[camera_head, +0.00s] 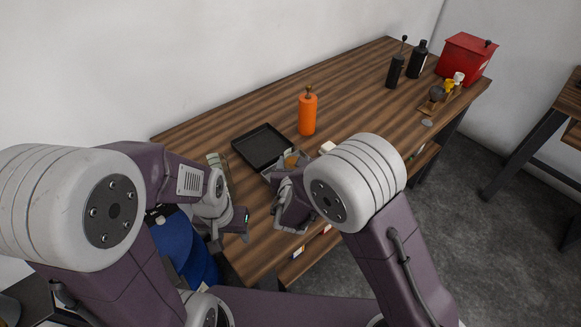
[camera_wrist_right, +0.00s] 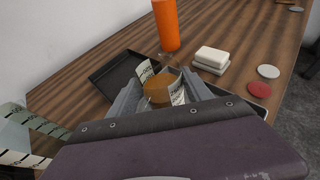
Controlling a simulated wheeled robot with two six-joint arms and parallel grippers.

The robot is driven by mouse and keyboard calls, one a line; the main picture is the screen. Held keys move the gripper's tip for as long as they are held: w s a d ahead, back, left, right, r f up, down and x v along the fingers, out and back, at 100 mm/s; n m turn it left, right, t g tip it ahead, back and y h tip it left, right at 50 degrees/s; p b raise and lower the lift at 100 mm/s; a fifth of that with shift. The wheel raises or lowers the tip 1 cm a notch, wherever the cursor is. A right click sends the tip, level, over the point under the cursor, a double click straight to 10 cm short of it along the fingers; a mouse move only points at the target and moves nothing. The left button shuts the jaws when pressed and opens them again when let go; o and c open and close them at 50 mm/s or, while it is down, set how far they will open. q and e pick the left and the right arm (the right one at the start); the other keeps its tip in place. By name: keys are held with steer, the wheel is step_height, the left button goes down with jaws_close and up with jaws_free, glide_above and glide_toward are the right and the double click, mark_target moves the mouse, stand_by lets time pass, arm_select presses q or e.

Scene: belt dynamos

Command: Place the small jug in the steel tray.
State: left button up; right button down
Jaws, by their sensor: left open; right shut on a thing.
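My right gripper (camera_head: 290,161) is shut on a brown, round-topped thing, which I take to be the small jug. In the right wrist view the jug (camera_wrist_right: 159,90) sits between the two fingers; its lower part is hidden. A grey metal rim, likely the steel tray (camera_wrist_right: 262,103), shows just beyond my right gripper, which hides most of it. The jug is over or within that tray; I cannot tell whether it touches the bottom. My left gripper (camera_head: 220,166) is open and empty over the table's left end, left of the black tray.
A black tray (camera_head: 263,146) lies right behind my right gripper. An orange bottle (camera_head: 307,115) stands beyond it. White blocks (camera_wrist_right: 211,59) and flat discs (camera_wrist_right: 259,89) lie to the right. Dark bottles and a red box (camera_head: 466,58) stand at the far end. The table's middle is clear.

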steer(key=shift+w+a+f, duration=0.1)
steer(key=shift+a+f, duration=0.05)
steer(key=shift+f, duration=0.3)
steer(key=shift+w+a+f, duration=0.1)
steer(key=shift+a+f, duration=0.05)
steer(key=shift+f, duration=0.25)
steer(key=shift+w+a+r, duration=0.1)
steer(key=shift+w+a, duration=0.05)
steer(key=shift+a, duration=0.2)
steer(key=c, duration=0.8)
jaws_free()
steer(key=o, duration=0.4)
steer(key=shift+s+d+r, duration=0.1)
steer(key=shift+s+d, duration=0.2)
steer(key=shift+d, duration=0.05)
steer(key=shift+c, duration=0.2)
steer(key=shift+s+d, duration=0.1)
steer(key=shift+d, duration=0.1)
steer(key=shift+a, duration=0.3)
steer(key=v, duration=1.1)
steer(key=shift+s+d+r, duration=0.15)
steer(key=shift+s+r, duration=0.1)
steer(key=shift+s, duration=0.05)
